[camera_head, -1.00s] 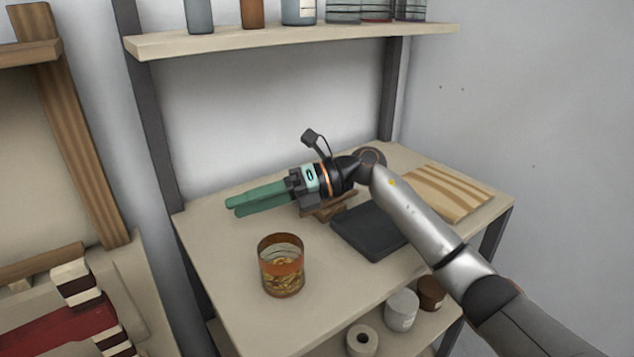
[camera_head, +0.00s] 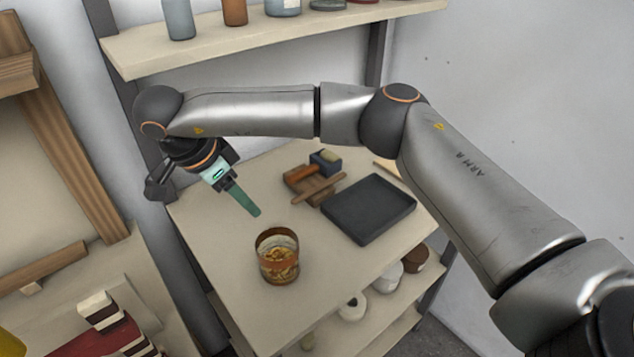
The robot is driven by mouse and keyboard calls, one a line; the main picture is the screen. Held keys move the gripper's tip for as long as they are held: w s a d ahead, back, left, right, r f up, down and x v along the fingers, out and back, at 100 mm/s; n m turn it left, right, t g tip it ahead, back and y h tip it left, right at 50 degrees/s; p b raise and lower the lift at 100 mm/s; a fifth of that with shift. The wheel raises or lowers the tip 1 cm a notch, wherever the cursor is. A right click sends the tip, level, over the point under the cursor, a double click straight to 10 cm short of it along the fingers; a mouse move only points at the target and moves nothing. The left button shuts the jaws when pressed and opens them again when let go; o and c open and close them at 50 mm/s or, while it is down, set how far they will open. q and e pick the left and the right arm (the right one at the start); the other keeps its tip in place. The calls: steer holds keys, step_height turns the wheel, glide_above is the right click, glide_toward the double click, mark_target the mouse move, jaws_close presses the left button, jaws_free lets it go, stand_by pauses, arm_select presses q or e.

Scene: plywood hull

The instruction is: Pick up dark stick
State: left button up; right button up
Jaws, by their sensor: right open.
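My right gripper (camera_head: 252,209) hangs over the left part of the table with its green fingers pointing down and to the right. It is open; from this angle one finger hides most of the other. It holds nothing that I can see. A brown stick (camera_head: 320,189) lies at a slant by the front edge of a small wooden tray (camera_head: 293,181), to the right of and apart from the gripper. I see no clearly darker stick on the table. My left gripper is not in view.
A dark flat tray (camera_head: 368,209) lies right of the stick. A shelf with bottles (camera_head: 270,37) runs above.

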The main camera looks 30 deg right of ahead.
glide_toward(303, 194)
step_height(303, 194, down, 2)
steer(key=x, duration=0.2)
steer(key=p+x, duration=0.1)
steer(key=x, duration=0.1)
steer(key=shift+d+f, duration=0.15)
steer(key=shift+d, duration=0.35)
steer(key=shift+d+f, duration=0.15)
steer(key=shift+f, duration=0.35)
jaws_close()
